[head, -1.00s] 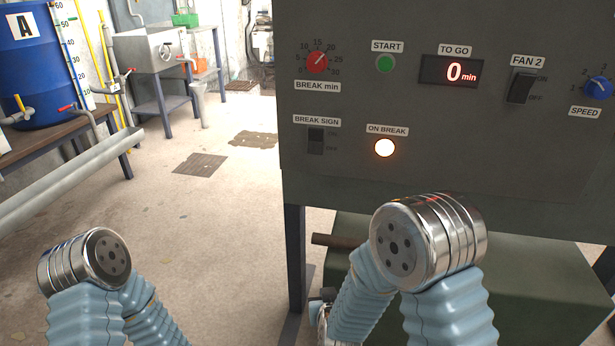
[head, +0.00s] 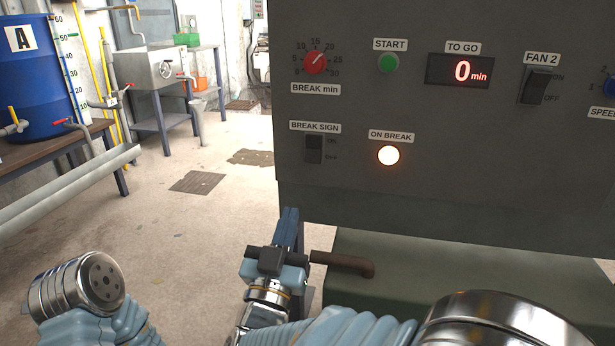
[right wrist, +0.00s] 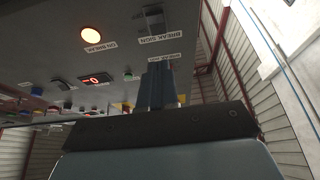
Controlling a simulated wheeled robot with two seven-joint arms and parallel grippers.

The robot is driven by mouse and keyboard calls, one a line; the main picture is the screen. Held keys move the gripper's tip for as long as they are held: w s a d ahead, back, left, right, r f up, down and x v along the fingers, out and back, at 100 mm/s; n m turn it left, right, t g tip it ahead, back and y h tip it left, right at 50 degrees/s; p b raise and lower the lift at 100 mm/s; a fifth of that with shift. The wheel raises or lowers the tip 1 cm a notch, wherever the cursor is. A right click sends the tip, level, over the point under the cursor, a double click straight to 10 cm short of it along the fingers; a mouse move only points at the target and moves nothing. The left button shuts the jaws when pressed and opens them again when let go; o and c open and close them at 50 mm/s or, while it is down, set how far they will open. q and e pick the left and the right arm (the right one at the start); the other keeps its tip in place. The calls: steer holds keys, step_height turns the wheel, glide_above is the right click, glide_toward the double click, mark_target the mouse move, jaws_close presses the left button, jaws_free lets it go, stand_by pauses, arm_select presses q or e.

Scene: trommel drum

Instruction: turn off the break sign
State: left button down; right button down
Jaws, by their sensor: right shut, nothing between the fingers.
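The break sign switch (head: 314,149) is a dark rocker on the grey control panel (head: 480,200), under its BREAK SIGN label, with ON and OFF marked beside it. I cannot tell surely which way it is tipped. The round ON BREAK lamp (head: 388,155) to its right is lit. My right gripper (head: 290,213) is shut and empty, below and slightly left of the switch, apart from it. In the right wrist view the shut fingers (right wrist: 161,85) point toward the panel, with the switch (right wrist: 153,20) beyond the tips. My left gripper is out of view.
The panel also carries a red break dial (head: 315,62), green START button (head: 388,62), display reading 0 min (head: 460,71) and FAN 2 switch (head: 536,86). A brown pipe (head: 345,263) lies below the panel, beside my right gripper. Open floor (head: 225,225) lies left.

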steer(key=shift+r, duration=0.1)
glide_toward(311, 158)
step_height(311, 158, up, 4)
steer(key=w, duration=0.2)
steer(key=shift+w+d+f+p, duration=0.15)
steer(key=shift+w+d+f, duration=0.1)
steer(key=shift+w, duration=0.25)
steer(key=shift+w+d+f+p, duration=0.15)
steer(key=shift+w+d+f, duration=0.15)
steer(key=shift+w, duration=0.25)
steer(key=shift+w+d+f, duration=0.15)
steer(key=shift+w+f, duration=0.1)
steer(key=shift+w, duration=0.3)
